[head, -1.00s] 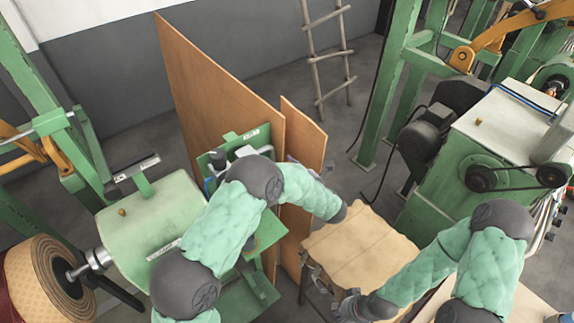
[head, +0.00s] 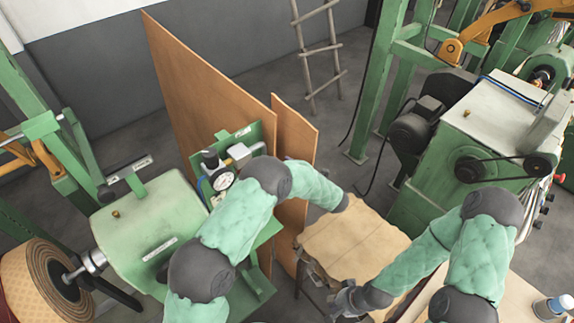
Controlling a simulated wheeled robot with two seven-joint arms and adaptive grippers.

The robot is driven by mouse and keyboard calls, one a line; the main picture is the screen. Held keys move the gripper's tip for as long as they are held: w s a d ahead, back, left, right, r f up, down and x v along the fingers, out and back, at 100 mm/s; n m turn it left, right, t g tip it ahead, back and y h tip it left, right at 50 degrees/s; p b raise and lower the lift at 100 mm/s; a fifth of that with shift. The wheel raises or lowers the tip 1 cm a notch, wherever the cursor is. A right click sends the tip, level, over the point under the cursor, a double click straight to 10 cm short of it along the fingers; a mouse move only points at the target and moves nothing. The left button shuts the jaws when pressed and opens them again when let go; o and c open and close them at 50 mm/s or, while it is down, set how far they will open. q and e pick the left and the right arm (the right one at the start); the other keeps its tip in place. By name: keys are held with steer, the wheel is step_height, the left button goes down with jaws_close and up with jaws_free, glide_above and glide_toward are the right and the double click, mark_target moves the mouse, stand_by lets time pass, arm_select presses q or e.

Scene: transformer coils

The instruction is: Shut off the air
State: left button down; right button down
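A green panel (head: 257,133) carries the air fittings beside the brown boards. My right gripper (head: 347,301) is at the front left of the wooden-topped table, away from the panel. Its fingers are too small and dark to tell their opening.
A large brown board (head: 200,95) and a smaller one (head: 293,150) stand behind the panel. The wooden-topped table (head: 350,240) is between my arms. A green winding machine (head: 440,200) stands right, a coil roll (head: 35,280) lower left. A ladder (head: 318,50) leans at the back.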

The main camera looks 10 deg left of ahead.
arm_select(q)
steer(key=shift+d+f, duration=0.1)
stand_by(0.3)
steer(key=c, duration=0.9)
jaws_free()
steer(key=shift+w, duration=0.1)
steer(key=shift+c, duration=0.2)
steer(key=v, duration=1.2)
